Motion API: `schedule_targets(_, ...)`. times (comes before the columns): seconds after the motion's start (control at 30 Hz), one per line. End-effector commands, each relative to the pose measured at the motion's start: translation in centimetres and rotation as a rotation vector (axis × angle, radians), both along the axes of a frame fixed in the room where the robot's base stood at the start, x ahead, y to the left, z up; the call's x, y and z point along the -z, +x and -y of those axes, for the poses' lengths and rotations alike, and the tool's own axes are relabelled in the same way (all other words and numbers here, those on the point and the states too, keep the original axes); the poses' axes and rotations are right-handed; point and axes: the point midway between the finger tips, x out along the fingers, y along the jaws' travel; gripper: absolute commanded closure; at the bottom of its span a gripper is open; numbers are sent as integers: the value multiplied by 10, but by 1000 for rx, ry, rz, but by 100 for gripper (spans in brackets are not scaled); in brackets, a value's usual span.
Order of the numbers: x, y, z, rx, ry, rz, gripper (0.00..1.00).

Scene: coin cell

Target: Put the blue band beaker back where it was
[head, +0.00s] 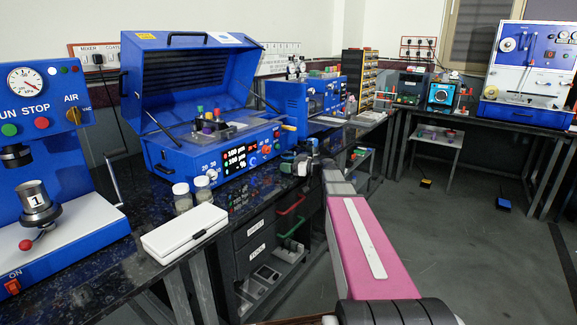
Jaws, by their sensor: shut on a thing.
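My pink arm reaches from the lower right to the bench edge at the middle of the head view. My gripper (302,166) is small and dark there, in front of the blue open-lid machine. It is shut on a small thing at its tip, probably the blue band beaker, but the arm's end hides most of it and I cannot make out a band. I cannot tell whether it touches the bench. No other blue band beaker can be made out.
Two lidded glass jars (203,190) and a white case (184,231) stand on the dark bench (110,262). A blue press (40,150) is at the left, the blue open-lid machine (215,160) behind the jars. Drawers (262,225) are below. The floor at right is mostly clear.

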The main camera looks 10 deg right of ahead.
Motion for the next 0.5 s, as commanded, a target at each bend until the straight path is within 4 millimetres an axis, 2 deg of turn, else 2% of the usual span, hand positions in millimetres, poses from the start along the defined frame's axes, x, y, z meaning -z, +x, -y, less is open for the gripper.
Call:
schedule_targets(0.33,3,0,0,0,1,1,61)
schedule_targets(0.37,3,0,0,0,0,0,32)
schedule_targets(0.4,3,0,0,0,0,0,19)
schedule_targets(0.43,3,0,0,0,0,0,10)
schedule_targets(0.5,3,0,0,0,0,0,10)
